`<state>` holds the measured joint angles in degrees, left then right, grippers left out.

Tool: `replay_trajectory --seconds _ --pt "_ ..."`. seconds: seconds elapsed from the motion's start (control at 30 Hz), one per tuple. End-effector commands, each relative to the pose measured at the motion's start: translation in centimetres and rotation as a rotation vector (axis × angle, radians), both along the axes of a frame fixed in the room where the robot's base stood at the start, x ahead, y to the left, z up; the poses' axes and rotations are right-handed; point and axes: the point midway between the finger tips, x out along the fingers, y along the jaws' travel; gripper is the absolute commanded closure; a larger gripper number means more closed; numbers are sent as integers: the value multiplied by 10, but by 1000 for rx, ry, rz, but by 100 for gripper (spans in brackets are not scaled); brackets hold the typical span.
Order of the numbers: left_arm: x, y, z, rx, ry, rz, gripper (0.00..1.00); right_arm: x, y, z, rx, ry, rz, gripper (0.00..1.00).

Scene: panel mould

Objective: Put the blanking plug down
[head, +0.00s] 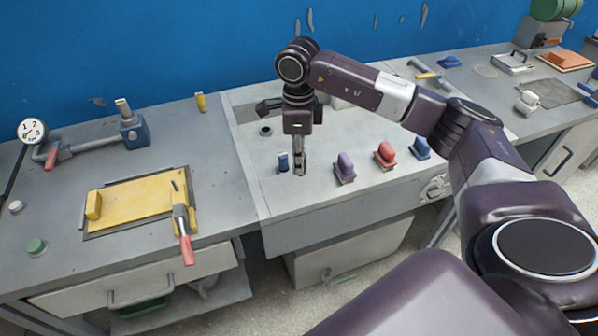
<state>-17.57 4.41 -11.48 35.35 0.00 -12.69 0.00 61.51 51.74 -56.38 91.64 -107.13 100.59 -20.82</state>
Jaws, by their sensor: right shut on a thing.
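My right gripper (299,165) points straight down over the light grey panel area in the middle of the bench. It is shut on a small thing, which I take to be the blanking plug. The fingers hide most of it, so its shape and colour are unclear. Its lower end is close to the grey surface; I cannot tell whether it touches. A small dark blue piece (283,163) stands just left of the fingertips. My left gripper is not in view.
Purple (345,167), red (385,154) and blue (420,147) pieces stand in a row to the right. A yellow plate (130,206) with a red-handled clamp (184,235) lies at left. A dark round spot (265,131) is behind. Grey surface in front of the gripper is clear.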

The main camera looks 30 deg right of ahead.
Motion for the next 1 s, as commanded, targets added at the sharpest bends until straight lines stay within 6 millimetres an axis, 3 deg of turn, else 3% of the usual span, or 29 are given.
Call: replay_trajectory --seconds 0.5,0.9,0.93,1.0 --pt "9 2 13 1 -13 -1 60 0 0 -59 0 1 0 100" --pt "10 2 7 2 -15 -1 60 0 0 -66 -1 -1 1 100" --pt "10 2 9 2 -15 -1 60 0 0 -64 -1 -1 0 79" --pt "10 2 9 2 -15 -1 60 0 0 -64 -1 -1 0 71"
